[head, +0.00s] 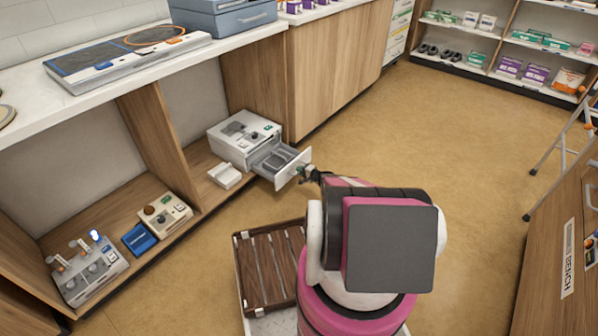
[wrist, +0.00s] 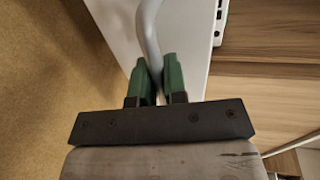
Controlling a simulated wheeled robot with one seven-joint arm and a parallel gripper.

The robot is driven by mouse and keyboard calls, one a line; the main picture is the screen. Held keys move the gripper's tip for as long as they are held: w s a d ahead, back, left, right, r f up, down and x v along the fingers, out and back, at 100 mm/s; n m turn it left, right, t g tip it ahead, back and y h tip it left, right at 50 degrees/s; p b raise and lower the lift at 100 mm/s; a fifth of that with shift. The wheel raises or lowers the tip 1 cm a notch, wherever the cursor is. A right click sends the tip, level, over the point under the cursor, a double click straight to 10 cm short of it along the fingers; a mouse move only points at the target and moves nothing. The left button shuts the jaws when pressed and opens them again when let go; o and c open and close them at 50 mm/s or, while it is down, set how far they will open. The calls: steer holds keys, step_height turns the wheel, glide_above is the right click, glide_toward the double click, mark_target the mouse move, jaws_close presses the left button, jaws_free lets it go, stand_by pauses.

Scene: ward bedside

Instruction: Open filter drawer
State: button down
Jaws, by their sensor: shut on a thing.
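The filter drawer (head: 281,163) belongs to a white box-shaped unit (head: 236,135) on the low shelf of the open cabinet bay. The drawer stands out from the unit's front, and a grey item shows inside it. My gripper (head: 304,172) is at the drawer's outer front. In the wrist view, the green fingers of my gripper (wrist: 158,80) are shut on the grey curved drawer handle (wrist: 148,30). The white drawer front (wrist: 185,35) lies just beyond the fingers. My arm hides part of the floor in front of the unit.
A small white block (head: 225,175) lies on the shelf beside the unit. A beige device (head: 167,215), a blue box (head: 139,238) and a grey device (head: 88,270) stand further left. A brown slatted tray (head: 268,270) is beside my body. The floor (head: 400,140) to the right is clear.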

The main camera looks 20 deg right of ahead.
steer(key=c, duration=1.2)
jaws_free()
steer(key=v, duration=1)
steer(key=shift+s+d, duration=0.2)
steer(key=shift+s, duration=0.15)
steer(key=shift+r, duration=0.1)
